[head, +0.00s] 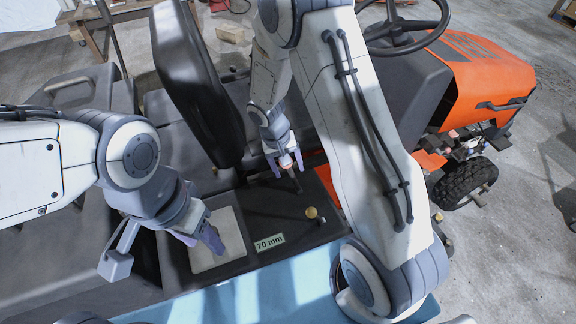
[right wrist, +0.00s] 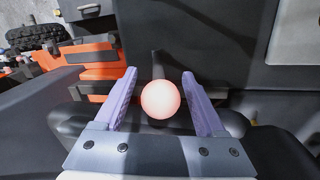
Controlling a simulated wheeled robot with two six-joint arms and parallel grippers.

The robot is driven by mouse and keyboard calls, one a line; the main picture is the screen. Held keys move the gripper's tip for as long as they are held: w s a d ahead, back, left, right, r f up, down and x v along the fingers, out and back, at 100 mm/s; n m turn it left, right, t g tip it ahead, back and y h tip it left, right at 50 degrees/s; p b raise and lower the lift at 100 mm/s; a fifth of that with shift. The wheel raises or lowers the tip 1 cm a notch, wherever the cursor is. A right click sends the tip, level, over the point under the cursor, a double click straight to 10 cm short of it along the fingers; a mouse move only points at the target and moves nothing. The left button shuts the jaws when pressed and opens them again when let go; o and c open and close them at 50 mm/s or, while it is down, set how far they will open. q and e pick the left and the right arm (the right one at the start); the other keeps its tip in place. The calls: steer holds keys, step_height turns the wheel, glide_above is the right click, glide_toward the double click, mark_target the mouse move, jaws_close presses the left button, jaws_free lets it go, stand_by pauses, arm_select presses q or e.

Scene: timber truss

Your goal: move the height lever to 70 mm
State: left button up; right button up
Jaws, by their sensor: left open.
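The height lever has a pale pink ball knob (right wrist: 160,98) on a dark stem, which rises from the slot in the dark console. In the head view the knob (head: 286,161) sits between the fingers of my right gripper (head: 287,160). In the right wrist view my right gripper (right wrist: 160,100) is open around the knob, with a gap on both sides. A label reading 70 mm (head: 270,242) lies on the console's near side. My left gripper (head: 199,239) is open and empty, over a pale grey panel beside the console, apart from the lever.
A small brass-coloured knob (head: 311,213) stands on the console near the label. The black seat (head: 195,80) rises behind my right gripper. The steering wheel (head: 403,27) and orange hood (head: 490,75) are to the right. A light blue surface (head: 260,297) lies in front.

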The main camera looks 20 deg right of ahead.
steer(key=shift+w+r, duration=0.1)
steer(key=shift+r, duration=0.05)
steer(key=shift+a+r, duration=0.1)
steer(key=shift+r, duration=0.25)
steer(key=v, duration=0.8)
steer(key=shift+a+r, duration=0.1)
steer(key=shift+r, duration=0.2)
steer(key=shift+a+r, duration=0.1)
steer(key=shift+r, duration=0.35)
steer(key=s+a+r+n+y, duration=0.1)
steer(key=s+a+r+n, duration=0.2)
steer(key=s, duration=0.4)
steer(key=s+a+r+n+y, duration=0.1)
steer(key=s+a+r+n, duration=0.2)
steer(key=s, duration=0.5)
steer(key=s+a+r+n+y, duration=0.1)
steer(key=s+a+r+n, duration=0.2)
steer(key=s, duration=0.5)
steer(key=shift+s+a+r+p, duration=0.3)
steer(key=shift+a+r, duration=0.4)
steer(key=shift+a, duration=0.4)
steer(key=shift+w, duration=0.1)
